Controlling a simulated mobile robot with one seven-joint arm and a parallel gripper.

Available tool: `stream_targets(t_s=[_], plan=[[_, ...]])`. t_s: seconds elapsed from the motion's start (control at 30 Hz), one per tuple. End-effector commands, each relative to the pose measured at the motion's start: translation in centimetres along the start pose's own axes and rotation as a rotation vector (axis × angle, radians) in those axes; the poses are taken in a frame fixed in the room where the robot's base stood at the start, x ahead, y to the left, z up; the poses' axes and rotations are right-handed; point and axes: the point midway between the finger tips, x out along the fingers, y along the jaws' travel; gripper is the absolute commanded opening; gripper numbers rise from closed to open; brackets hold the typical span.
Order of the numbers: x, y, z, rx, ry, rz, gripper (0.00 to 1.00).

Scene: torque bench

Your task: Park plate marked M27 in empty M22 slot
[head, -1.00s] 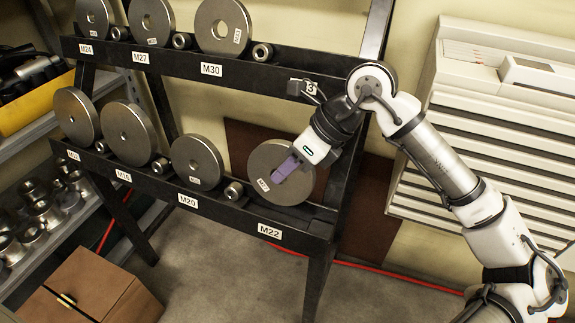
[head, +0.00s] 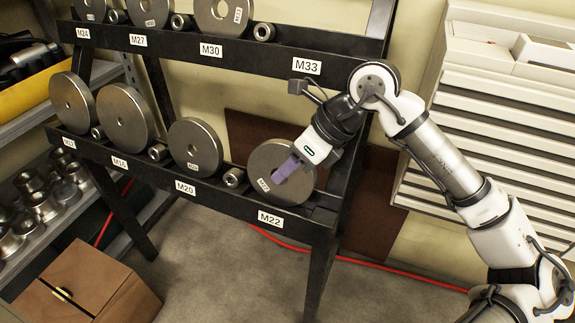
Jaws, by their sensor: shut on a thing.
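A round steel plate (head: 262,192) with a small white tag stands upright at the right end of the lower rack shelf, over the slot labelled M22 (head: 270,219). Its tag lettering is too small to read. My gripper (head: 286,171) is shut on this plate, its purple fingers across the face near the centre hole. The plate's lower edge is at the shelf trough; whether it rests fully there I cannot tell. The upper-shelf label M27 (head: 137,40) has a plate (head: 148,12) above it.
Plates stand to the left on the lower shelf, the nearest at M20 (head: 196,147), with a steel collar (head: 234,177) between. The upper shelf's M33 place (head: 307,66) looks empty. A drawer cabinet (head: 490,120) stands right; a brown box (head: 90,285) sits on the floor.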

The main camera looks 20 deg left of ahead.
Motion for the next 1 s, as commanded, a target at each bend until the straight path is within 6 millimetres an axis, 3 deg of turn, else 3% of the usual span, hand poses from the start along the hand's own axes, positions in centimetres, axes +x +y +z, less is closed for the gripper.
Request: stream_targets(t_s=[0.83, 0.87, 1.0], plan=[[0.35, -0.17, -0.19, -0.001, -0.007, -0.001, 0.00], [0.30, -0.15, -0.16, -0.001, -0.007, -0.001, 0.21], [0.34, -0.16, -0.20, -0.001, -0.005, -0.001, 0.39]])
